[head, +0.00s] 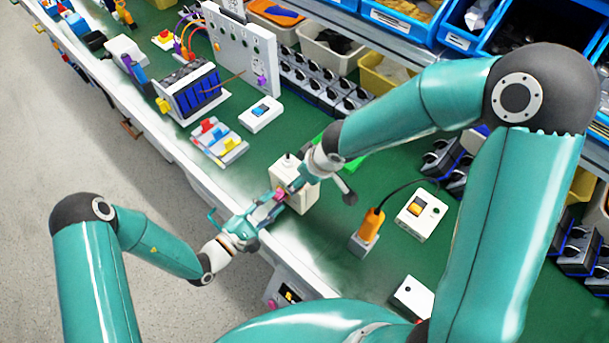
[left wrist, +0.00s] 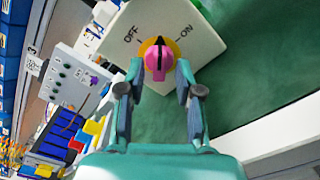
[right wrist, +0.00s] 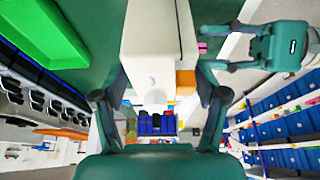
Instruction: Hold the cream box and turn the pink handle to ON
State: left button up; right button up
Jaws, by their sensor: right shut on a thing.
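The cream box (head: 307,197) stands near the front edge of the green bench. Its face in the left wrist view (left wrist: 151,22) carries the words OFF and ON, with the pink handle (left wrist: 160,66) on a yellow disc between and below them. My left gripper (left wrist: 157,72) faces this side, one finger on each side of the handle, with small gaps showing. I cannot tell contact there. In the head view my left gripper (head: 268,207) partly hides the pink handle. My right gripper (right wrist: 162,85) is shut on the cream box (right wrist: 152,45), one finger on each side.
A white box with an orange switch (head: 422,213) and an orange-handled tool in a stand (head: 367,232) are to the right. A white box with a blue switch (head: 260,113) lies to the left. A green bin (right wrist: 35,35) is near. Bare bench lies between.

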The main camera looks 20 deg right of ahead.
pick_arm(q)
grip_shut()
jog(key=m, duration=0.6)
jog(key=shift+f+m, duration=0.1)
jog(key=shift+m, duration=0.3)
jog(key=shift+c, duration=0.8)
grip_release()
jog(key=shift+m, duration=0.5)
jog(key=o, duration=0.4)
jog(key=shift+a, duration=0.15)
jog(key=shift+v, duration=2.4)
